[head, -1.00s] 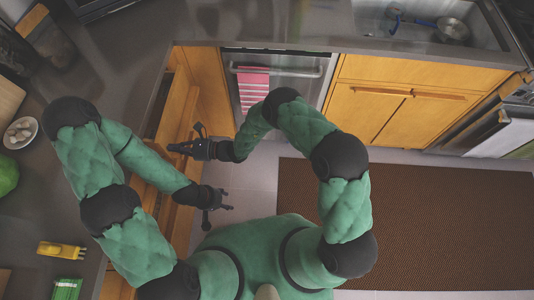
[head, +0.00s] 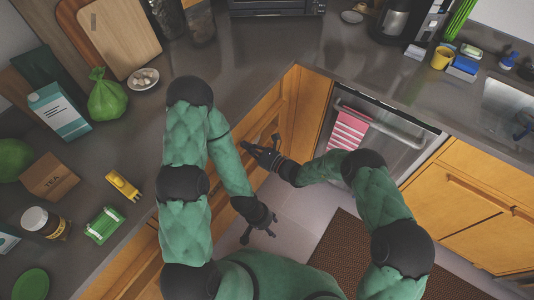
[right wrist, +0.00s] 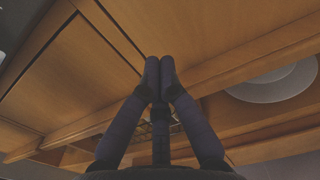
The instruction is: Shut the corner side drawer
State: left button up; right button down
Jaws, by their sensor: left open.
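The maple drawer by the counter corner (head: 257,122) shows in the head view between my arms, partly hidden by them. In the right wrist view, a long wooden edge (right wrist: 238,66) crosses behind my fingers, with a pale round dish (right wrist: 274,86) inside the drawer space to the right, so the drawer stands open. My right gripper (head: 254,148) is at the drawer front in the head view. Its fingertips meet in the right wrist view (right wrist: 160,72), with nothing seen between them; contact with the wood is unclear. My left gripper (head: 258,232) is open and empty, lower down beside the cabinet fronts.
The grey counter (head: 245,70) runs along the left and back, holding a milk carton (head: 58,110), a green bag (head: 107,98) and a tea box (head: 48,177). A dishwasher with a striped towel (head: 349,131) stands right of the corner. Floor with a brown mat (head: 345,250) is open at lower right.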

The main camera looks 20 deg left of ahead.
pick_arm(q)
jog(key=shift+s+r+p, duration=0.15)
jog(key=shift+r+p, duration=0.45)
jog(key=shift+r, duration=0.05)
jog(key=shift+s+r+p, duration=0.15)
jog(key=shift+r+p, duration=0.45)
pick_arm(e)
jog(key=v, duration=1.1)
jog(key=shift+a+r, duration=0.1)
jog(key=shift+a, duration=0.05)
jog(key=s+d+f+n+g+h, duration=0.75)
jog(key=s+d+f, duration=0.45)
jog(key=s, duration=0.2)
jog(key=s+d+r+n+t+h, duration=0.1)
jog(key=s+d+n+t+h, duration=0.2)
jog(key=s+d+n+h, duration=0.3)
jog(key=d+n, duration=0.5)
jog(key=d, duration=0.2)
jog(key=shift+d, duration=0.35)
